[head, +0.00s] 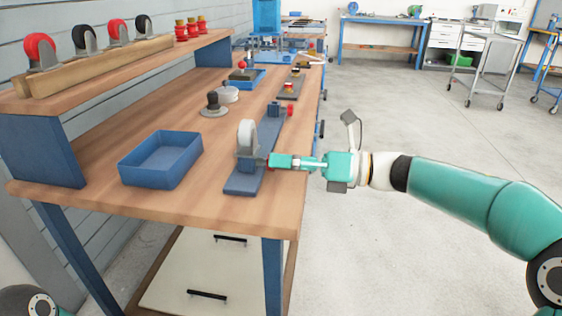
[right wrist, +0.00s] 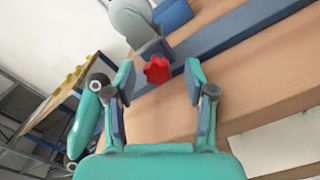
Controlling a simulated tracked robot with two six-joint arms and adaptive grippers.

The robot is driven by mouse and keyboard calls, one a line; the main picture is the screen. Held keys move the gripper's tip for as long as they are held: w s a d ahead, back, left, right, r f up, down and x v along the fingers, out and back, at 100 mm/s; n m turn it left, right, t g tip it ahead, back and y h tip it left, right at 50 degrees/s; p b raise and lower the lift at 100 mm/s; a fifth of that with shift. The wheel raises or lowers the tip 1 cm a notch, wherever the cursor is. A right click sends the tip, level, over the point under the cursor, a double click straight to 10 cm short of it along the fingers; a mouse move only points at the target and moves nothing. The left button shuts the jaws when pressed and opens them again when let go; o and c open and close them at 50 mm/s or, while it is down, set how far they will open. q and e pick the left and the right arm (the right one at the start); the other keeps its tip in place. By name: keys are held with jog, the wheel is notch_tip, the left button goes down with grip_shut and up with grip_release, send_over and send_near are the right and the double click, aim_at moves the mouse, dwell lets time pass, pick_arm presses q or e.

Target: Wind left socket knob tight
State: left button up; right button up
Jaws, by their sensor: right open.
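A long blue-grey rail (head: 243,183) lies along the right side of the bench. Near its front end a socket holds an upright grey wheel (head: 246,137). A red lobed knob (right wrist: 156,70) sticks out of this socket's side; in the head view my gripper mostly hides it. My right gripper (head: 271,161) reaches in from the right, close to the knob. In the right wrist view its open fingers (right wrist: 162,78) stand either side of the knob, with a gap to it. A second socket (head: 273,109) with a red knob (head: 290,110) sits farther along the rail. My left gripper is not in view.
An empty blue tray (head: 160,170) stands left of the rail. A dark peg on a round base (head: 213,105) and a white round part (head: 228,95) stand behind it. Casters line the upper shelf (head: 130,68). Open floor lies right of the bench.

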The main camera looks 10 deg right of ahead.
jog(key=shift+f, duration=0.15)
jog(key=shift+s+d, duration=0.1)
jog(key=shift+d, duration=0.05)
jog(key=v, duration=0.7)
jog(key=shift+d, duration=0.3)
